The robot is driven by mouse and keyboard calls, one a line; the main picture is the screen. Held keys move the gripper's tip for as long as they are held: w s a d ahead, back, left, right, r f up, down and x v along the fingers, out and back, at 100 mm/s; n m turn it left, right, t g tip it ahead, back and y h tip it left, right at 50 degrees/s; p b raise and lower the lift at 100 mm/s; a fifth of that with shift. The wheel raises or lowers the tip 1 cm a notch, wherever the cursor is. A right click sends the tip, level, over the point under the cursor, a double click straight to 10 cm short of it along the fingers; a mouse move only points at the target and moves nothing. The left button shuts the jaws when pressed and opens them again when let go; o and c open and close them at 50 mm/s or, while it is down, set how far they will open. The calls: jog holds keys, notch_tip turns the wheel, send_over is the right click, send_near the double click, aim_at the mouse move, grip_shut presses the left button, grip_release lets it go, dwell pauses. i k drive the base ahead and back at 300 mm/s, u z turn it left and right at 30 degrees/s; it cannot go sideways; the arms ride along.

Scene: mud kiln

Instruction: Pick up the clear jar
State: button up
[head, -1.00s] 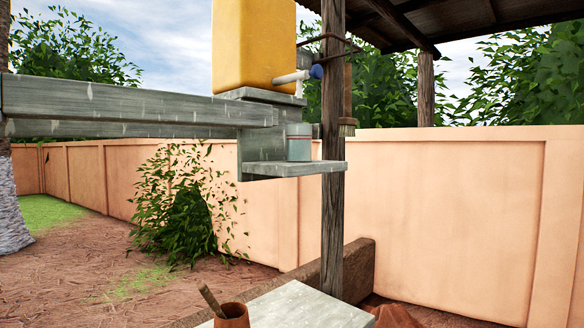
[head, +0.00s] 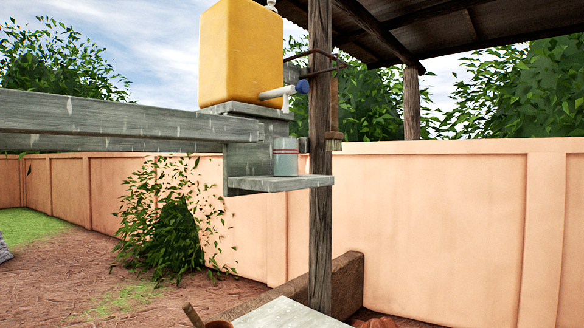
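The clear jar (head: 285,160) stands upright on a small grey wooden shelf (head: 280,184) in the head view. It looks like a short glass jar with a pale greenish-grey tint. It sits under the tap (head: 285,93) of a yellow water container (head: 241,55), close to a dark wooden post (head: 319,170) on its right. My gripper is not in view.
A grey beam (head: 120,122) runs left from the shelf's support. A brush (head: 333,135) hangs on the post. Below are a pale slab (head: 285,316) and a brown pot (head: 218,324) with a stick in it. A wall (head: 430,220) stands behind.

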aim_at(286, 151)
jog(key=z, duration=2.35)
jog(key=k, duration=1.8)
jog(key=u, duration=1.2)
jog(key=i, duration=1)
